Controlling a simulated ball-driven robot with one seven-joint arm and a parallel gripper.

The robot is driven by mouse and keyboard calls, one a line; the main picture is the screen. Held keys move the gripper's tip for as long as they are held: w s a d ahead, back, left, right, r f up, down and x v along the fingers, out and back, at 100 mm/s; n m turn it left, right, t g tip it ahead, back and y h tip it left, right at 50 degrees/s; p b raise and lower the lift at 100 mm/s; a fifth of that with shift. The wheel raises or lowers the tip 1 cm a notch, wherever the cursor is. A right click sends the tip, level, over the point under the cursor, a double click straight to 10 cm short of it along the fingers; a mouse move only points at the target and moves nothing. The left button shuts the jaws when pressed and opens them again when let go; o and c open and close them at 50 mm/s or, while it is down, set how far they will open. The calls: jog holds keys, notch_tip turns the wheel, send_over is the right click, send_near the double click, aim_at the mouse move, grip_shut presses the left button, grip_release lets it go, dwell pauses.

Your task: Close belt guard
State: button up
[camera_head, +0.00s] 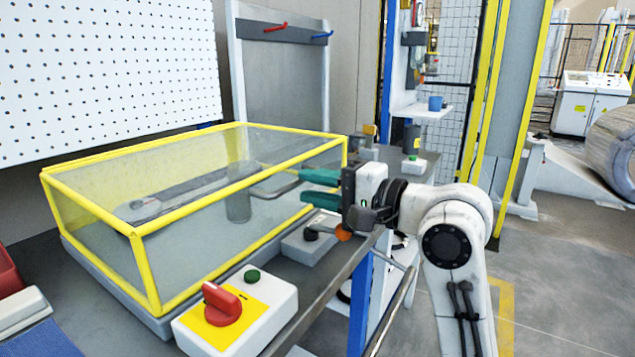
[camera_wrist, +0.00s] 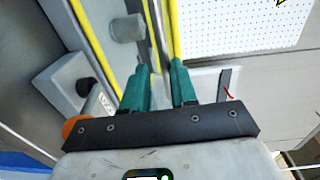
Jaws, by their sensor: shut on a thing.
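The belt guard (camera_head: 139,262) is a clear box with a yellow frame. It sits low over a grey base (camera_head: 110,292) on the bench, its lower front edge along the base; whether it is fully seated I cannot tell. Inside show a dark belt and a grey roller (camera_head: 238,206). My gripper (camera_head: 302,186), with teal fingers, is at the guard's right front side, shut on a grey bar-like handle (camera_head: 272,188). In the wrist view, my gripper (camera_wrist: 159,72) has the pale handle (camera_wrist: 157,87) between its fingers, which partly hide it.
A control box with a red knob (camera_head: 221,303) and green button stands on the bench in front of the guard. A smaller box with a black button (camera_head: 308,242) is just below my gripper. A pegboard (camera_head: 100,70) and a tool rack (camera_head: 282,75) stand behind.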

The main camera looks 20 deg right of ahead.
jog(key=o, duration=0.4)
jog(key=shift+w+a+f, duration=0.1)
jog(key=shift+a+f, duration=0.05)
jog(key=shift+f, duration=0.5)
jog(key=shift+r, duration=0.15)
jog(key=p+v, duration=0.2)
jog(key=v, duration=0.9)
jog(key=shift+r, duration=0.15)
